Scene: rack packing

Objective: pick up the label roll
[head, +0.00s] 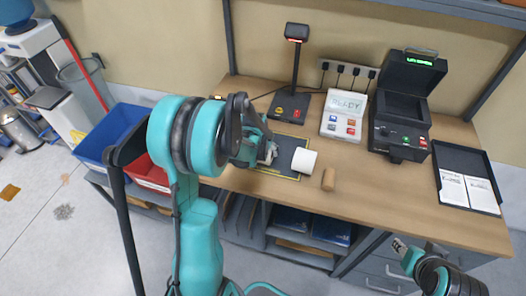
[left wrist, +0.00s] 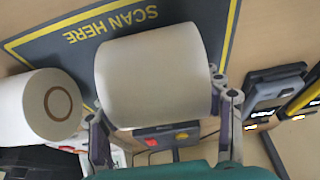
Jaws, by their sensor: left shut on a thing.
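My left gripper (head: 266,152) is over the dark scan mat on the workbench. In the left wrist view its fingers (left wrist: 160,98) are shut on the two sides of a white label roll (left wrist: 150,70). In the head view the gripper hides most of that roll. I cannot tell whether the roll is touching the mat. A second white roll (head: 304,160) lies just right of the gripper; in the left wrist view it shows at the left (left wrist: 25,108) with a brown core ring. My right gripper (head: 402,248) is at the lower right, off the bench front; its jaw opening is unclear.
The scan mat (left wrist: 215,20) reads SCAN HERE. A black tray (head: 466,162) is at right; a blue bin (head: 97,140) at left.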

